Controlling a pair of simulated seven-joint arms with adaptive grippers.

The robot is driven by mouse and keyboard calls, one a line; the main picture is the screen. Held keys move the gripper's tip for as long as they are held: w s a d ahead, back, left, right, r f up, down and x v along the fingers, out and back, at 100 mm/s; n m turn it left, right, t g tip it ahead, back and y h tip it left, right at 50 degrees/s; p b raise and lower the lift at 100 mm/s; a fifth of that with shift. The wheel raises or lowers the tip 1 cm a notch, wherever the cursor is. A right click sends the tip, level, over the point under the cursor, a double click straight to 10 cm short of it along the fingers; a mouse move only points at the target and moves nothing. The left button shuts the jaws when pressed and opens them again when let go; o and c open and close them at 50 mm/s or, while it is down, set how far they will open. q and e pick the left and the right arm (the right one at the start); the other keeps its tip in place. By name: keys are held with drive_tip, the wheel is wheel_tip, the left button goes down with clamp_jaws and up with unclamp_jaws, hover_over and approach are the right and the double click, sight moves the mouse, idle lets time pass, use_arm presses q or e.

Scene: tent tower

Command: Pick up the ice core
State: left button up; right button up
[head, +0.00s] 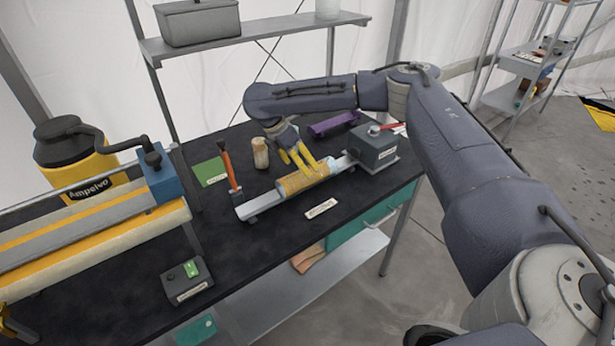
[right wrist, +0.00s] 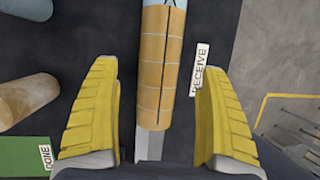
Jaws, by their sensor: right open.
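A tan cylinder with thin grid lines, apparently the ice core (head: 303,181), lies in a long metal trough (head: 258,206) on the black table. My right gripper (head: 303,163) points down at the core in the head view. In the right wrist view the gripper (right wrist: 155,75) is open, with gaps on both sides of the core. A yellow part at the lower left corner, perhaps my left gripper (head: 12,328), is mostly cut off.
A grey box (head: 373,152) with a red handle stands at the trough's far end. An orange-handled tool (head: 230,170) stands by its near end. A green mat (head: 210,171) is at left.

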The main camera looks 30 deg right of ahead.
drive_tip(key=shift+x, duration=2.85)
drive_tip(key=shift+c, duration=0.3)
drive_tip(key=c, duration=1.5)
drive_tip(key=shift+c, duration=0.6)
drive_tip(key=shift+r, duration=0.1)
